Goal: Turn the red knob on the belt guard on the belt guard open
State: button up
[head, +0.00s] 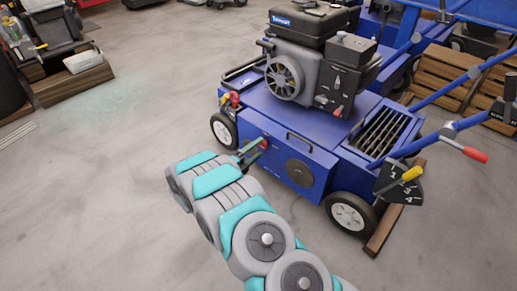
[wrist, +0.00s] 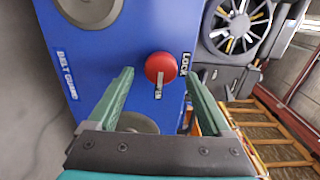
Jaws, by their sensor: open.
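The blue belt guard (wrist: 145,30) fills the middle of the wrist view, with a "BELT GUARD" label at its left. The round red knob (wrist: 161,67) stands on it. A "LOCK" label (wrist: 185,64) is right of the knob, and a partly covered label lies just below it. A pale strip on the knob points down towards that lower label. My gripper (wrist: 160,73) is open, with one green finger on each side of the knob and visible gaps to both. In the head view my gripper (head: 251,150) is at the front of the blue machine's guard (head: 290,163).
The blue machine carries a black engine (head: 310,75) on top. A handle bar with a red grip (head: 475,155) and a numbered lever plate (head: 398,183) stick out at the right. Wooden pallets (head: 445,75) stand behind. The floor (head: 110,190) at the left is clear.

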jog(key=v, duration=0.6)
jog(key=shift+s+a+p, duration=0.2)
jog(key=shift+s+p, duration=0.1)
